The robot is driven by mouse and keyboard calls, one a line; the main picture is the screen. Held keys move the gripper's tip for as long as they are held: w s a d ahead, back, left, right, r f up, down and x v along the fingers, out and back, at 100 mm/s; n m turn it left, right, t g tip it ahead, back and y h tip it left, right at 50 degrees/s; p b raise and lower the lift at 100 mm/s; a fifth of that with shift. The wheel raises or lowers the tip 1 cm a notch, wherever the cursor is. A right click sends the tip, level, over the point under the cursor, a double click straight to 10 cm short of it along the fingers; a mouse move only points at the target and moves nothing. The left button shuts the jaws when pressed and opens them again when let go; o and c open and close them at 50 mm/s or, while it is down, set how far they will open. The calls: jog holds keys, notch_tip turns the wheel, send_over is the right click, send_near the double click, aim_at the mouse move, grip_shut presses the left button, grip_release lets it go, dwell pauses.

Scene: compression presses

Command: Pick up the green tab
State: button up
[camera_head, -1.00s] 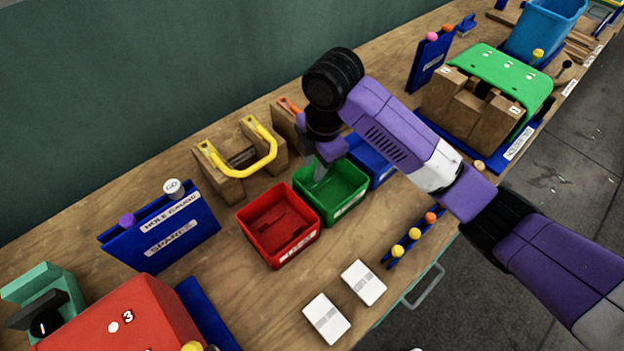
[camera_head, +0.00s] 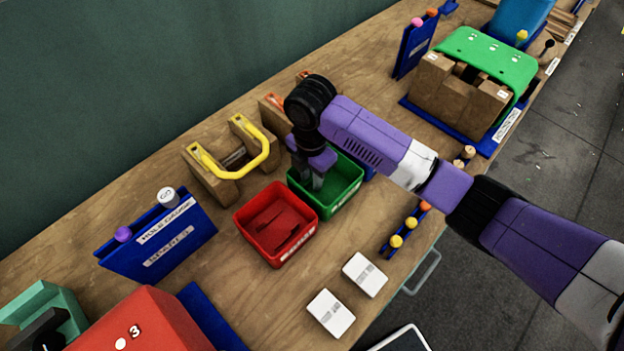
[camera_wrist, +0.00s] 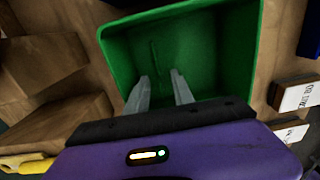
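The green bin (camera_head: 349,190) stands on the wooden bench, to the right of the red bin. In the wrist view the green bin (camera_wrist: 122,62) is open below my gripper. A thin green shape (camera_wrist: 156,57), seemingly the green tab, lies on its floor and barely stands out from the same green. My gripper (camera_head: 313,186) points down into the left part of the green bin. In the wrist view my gripper (camera_wrist: 160,76) has its two grey fingers apart, with nothing between them. The thin shape lies beyond the fingertips.
The red bin (camera_head: 248,222) holds red pieces. A blue bin (camera_head: 368,172) is partly hidden behind my arm. Wooden blocks with a yellow handle (camera_head: 262,158) stand behind the bins. Two white cards (camera_head: 365,274) and a row of knobs (camera_head: 397,241) lie in front.

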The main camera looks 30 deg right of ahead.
aim_at(311, 180)
jog(key=shift+f, duration=0.3)
grip_shut()
notch_tip(311, 180, up, 20)
dwell(0.7)
